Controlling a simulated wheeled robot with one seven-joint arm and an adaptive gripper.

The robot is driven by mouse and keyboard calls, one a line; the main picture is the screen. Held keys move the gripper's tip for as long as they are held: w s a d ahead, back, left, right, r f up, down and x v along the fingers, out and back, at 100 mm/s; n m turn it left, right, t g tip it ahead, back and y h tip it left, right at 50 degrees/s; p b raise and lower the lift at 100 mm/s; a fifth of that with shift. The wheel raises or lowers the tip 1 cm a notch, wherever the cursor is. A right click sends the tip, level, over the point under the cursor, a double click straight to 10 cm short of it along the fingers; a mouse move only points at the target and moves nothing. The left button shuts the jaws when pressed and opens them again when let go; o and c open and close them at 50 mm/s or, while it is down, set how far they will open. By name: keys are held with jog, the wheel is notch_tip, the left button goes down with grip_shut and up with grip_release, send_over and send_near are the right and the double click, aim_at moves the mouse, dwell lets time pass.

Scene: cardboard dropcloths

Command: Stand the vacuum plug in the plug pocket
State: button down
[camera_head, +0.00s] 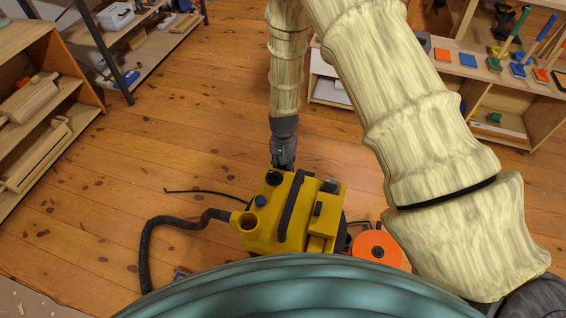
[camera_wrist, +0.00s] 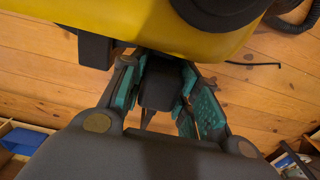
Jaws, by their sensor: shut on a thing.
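The yellow vacuum (camera_head: 262,228) stands on the wooden floor. It also fills the top of the wrist view (camera_wrist: 120,14). My gripper (camera_head: 283,160) points down just behind the vacuum's far edge. In the wrist view its teal-padded fingers are closed around a dark block, seemingly the vacuum plug (camera_wrist: 160,88), close beside the yellow body. Whether the plug touches the vacuum I cannot tell. A black boxy part (camera_wrist: 95,50) on the vacuum's side is left of the plug; I cannot tell whether it is the plug pocket. The plug is not distinguishable in the head view.
A black hose (camera_head: 146,245) curves over the floor at the vacuum's left. A thin black cord (camera_head: 200,192) lies beyond it. An orange disc (camera_head: 378,253) is at its right. Shelves (camera_head: 35,105) stand at the left and a tool rack (camera_head: 490,72) at the right; floor between is clear.

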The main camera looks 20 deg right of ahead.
jog(key=shift+f, duration=0.15)
jog(key=c, duration=1)
grip_release()
notch_tip(320, 180, up, 12)
